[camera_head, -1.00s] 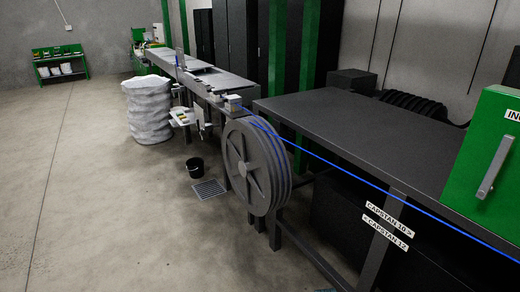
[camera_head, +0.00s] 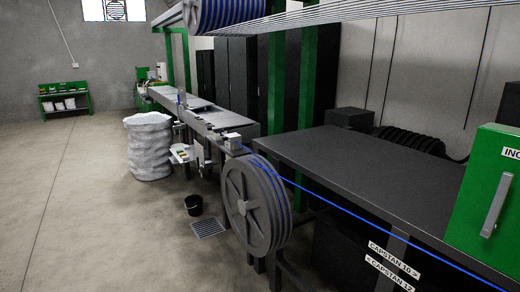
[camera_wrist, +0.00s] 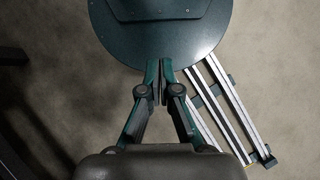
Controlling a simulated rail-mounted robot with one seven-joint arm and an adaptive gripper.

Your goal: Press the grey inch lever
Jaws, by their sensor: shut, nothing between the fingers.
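The grey inch lever (camera_head: 496,206) is a light grey bar on the front of a green box (camera_head: 478,188) at the right edge of the head view. It stands tilted, its top leaning right. A white label starting "INC" (camera_head: 511,153) sits above it and is cut off by the frame. My gripper (camera_wrist: 162,97) shows only in the wrist view. Its fingers are together with nothing between them, above my own round base and the concrete floor. The lever is not in the wrist view, and my gripper is not in the head view.
A dark table (camera_head: 350,165) stands left of the green box. The blue cable (camera_head: 360,218) runs along its front edge from a large grey wheel (camera_head: 248,205). A black bucket (camera_head: 194,204) and a white sack (camera_head: 149,148) stand on the floor. Open floor (camera_head: 90,230) lies to the left.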

